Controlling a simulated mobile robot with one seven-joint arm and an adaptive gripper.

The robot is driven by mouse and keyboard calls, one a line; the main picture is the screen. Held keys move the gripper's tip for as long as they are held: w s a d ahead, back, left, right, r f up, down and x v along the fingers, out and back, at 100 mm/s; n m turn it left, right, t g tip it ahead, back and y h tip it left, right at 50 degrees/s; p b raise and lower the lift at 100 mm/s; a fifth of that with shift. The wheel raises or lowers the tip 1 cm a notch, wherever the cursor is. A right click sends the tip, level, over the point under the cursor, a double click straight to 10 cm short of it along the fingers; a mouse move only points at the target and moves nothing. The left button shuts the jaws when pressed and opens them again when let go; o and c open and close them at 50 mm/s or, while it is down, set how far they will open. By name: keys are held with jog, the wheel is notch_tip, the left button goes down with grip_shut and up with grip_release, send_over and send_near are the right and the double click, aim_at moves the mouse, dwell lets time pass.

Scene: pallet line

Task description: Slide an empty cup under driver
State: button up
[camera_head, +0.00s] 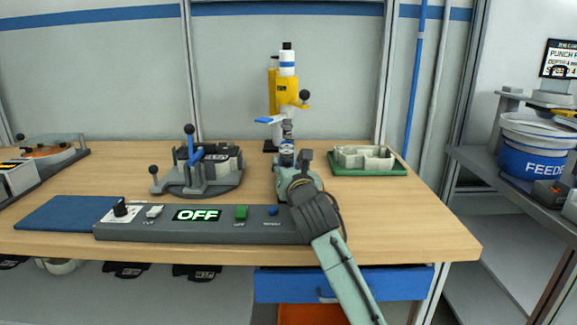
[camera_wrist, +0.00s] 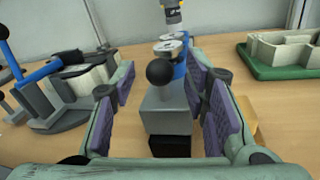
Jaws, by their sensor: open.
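The driver (camera_head: 287,88) is a yellow press with a white and blue top, standing at the back of the table. Its tip (camera_wrist: 173,14) hangs at the top of the wrist view. Below and in front of the tip are round silver-topped parts with blue sides (camera_wrist: 171,50); I cannot tell whether one is an empty cup. My gripper (camera_head: 290,163) is low in front of the driver. In the wrist view its purple-padded fingers (camera_wrist: 160,88) are open, either side of a grey block (camera_wrist: 166,108) with a black ball knob. Contact with the block is not clear. My arm hides much of this spot in the head view.
A grey clamp fixture (camera_head: 203,165) with a blue handle stands left. A green tray (camera_head: 370,171) holding a pale mould is at right. A control box (camera_head: 200,230) reading OFF lies along the front edge, with a blue mat (camera_head: 65,212) beside it. Bare table lies between the fixtures.

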jog(key=s, duration=0.4)
jog(key=s+d, duration=0.1)
jog(key=s, duration=0.3)
jog(key=s+d, duration=0.1)
jog(key=s, duration=0.2)
jog(key=shift+s+d, duration=0.15)
jog(key=shift+s, duration=0.25)
